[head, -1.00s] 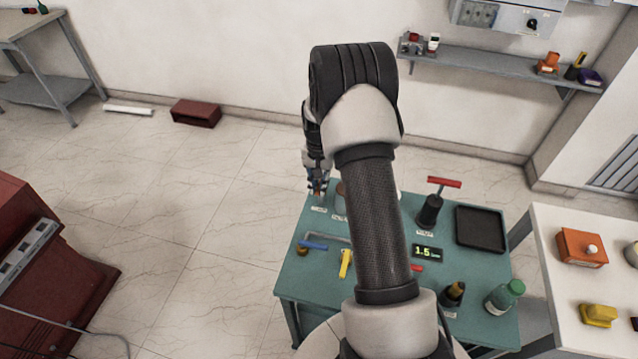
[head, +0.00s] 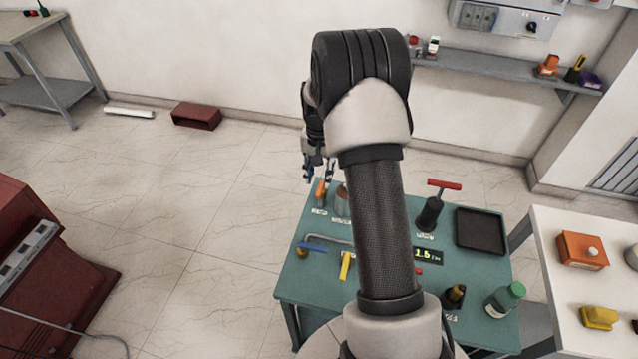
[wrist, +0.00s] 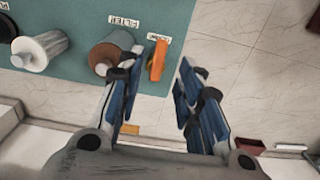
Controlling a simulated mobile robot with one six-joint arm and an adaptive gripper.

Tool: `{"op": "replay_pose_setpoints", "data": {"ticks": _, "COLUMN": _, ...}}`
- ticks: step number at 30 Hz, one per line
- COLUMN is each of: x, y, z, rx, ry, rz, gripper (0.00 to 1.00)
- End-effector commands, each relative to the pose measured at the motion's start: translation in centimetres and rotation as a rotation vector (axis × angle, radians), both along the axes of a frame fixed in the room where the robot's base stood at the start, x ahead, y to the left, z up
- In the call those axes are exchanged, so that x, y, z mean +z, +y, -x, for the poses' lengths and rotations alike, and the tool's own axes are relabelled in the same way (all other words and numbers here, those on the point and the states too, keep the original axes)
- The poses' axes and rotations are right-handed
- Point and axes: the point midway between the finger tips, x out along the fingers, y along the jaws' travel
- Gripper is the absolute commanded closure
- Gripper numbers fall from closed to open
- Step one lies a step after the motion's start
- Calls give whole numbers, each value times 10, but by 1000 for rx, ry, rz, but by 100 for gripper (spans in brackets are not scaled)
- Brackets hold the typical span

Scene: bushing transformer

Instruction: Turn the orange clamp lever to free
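The orange clamp lever (head: 320,192) stands upright at the far left corner of the teal table (head: 300,283), behind a small white label. It also shows in the wrist view (wrist: 159,58) as a short orange bar, beside a brown cylinder. My gripper (head: 318,172) is above and slightly behind that corner in the head view. In the wrist view my gripper (wrist: 160,95) is open, with its blue-padded fingers spread apart and nothing between them. The lever's base is partly hidden.
The brown cylinder (wrist: 110,54) and a white cylinder (wrist: 40,50) stand close by on the table. A blue handle (head: 312,247), a yellow handle (head: 346,265), a red-handled pump (head: 431,208) and a black tray (head: 481,230) are also there. Open floor lies left of the table.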

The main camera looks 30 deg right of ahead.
Motion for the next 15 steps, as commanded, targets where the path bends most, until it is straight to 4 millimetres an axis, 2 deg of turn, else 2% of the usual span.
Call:
{"op": "replay_pose_setpoints", "data": {"ticks": 1, "x": 13, "y": -1, "z": -1, "rx": 0, "ry": -4, "rz": 2, "gripper": 67}}
{"op": "replay_pose_setpoints", "data": {"ticks": 6, "x": 44, "y": 0, "z": 0, "rx": 0, "ry": -2, "rz": 1, "gripper": 67}}
{"op": "replay_pose_setpoints", "data": {"ticks": 10, "x": 59, "y": 0, "z": -1, "rx": 0, "ry": -2, "rz": 1, "gripper": 67}}
{"op": "replay_pose_setpoints", "data": {"ticks": 15, "x": 65, "y": 0, "z": 0, "rx": 0, "ry": 0, "rz": 0, "gripper": 67}}
